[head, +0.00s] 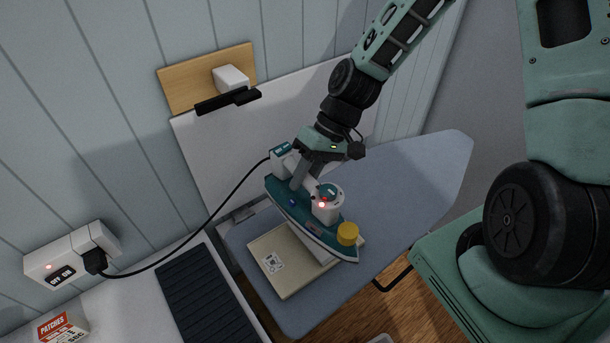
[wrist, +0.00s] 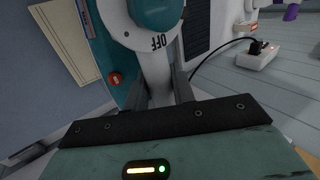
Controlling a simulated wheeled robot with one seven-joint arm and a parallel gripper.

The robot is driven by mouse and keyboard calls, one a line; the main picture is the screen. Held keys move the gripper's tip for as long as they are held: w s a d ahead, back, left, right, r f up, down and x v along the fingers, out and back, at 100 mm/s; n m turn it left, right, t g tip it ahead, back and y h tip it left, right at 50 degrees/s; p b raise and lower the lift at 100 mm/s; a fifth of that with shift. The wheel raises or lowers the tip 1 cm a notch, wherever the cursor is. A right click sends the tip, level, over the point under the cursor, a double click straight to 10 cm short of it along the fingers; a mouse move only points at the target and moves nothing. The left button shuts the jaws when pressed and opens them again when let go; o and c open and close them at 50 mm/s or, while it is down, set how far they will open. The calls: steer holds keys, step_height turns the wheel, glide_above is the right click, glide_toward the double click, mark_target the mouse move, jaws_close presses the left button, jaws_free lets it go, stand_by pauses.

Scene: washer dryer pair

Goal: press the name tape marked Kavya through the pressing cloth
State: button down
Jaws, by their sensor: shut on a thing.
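My gripper (head: 303,172) is shut on the handle of a teal and white iron (head: 290,207). The iron has a lit red lamp, a dial and a yellow cap. Its soleplate is over a beige pad (head: 284,284) on the blue-grey ironing board (head: 405,190); I cannot tell if it touches. A small white patch with dark marks (head: 272,262) shows on the pad, too small to read. A whitish strip shows beside the iron's edge, partly hidden; I cannot tell if it is cloth or tape. The wrist view shows the handle (wrist: 155,75) between my fingers and the word OFF on the dial.
The iron's black cord runs left to a wall socket (head: 72,256) with a red lamp. A black ribbed mat (head: 205,290) and a patches box (head: 60,328) lie on the white top at the lower left. The board's right end is clear.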

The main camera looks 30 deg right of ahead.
mark_target(307, 193)
steer(key=shift+f+b, duration=2.8)
steer(key=shift+f, duration=0.35)
steer(key=shift+f+b, duration=0.3)
steer(key=shift+f, duration=0.25)
stand_by(3.8)
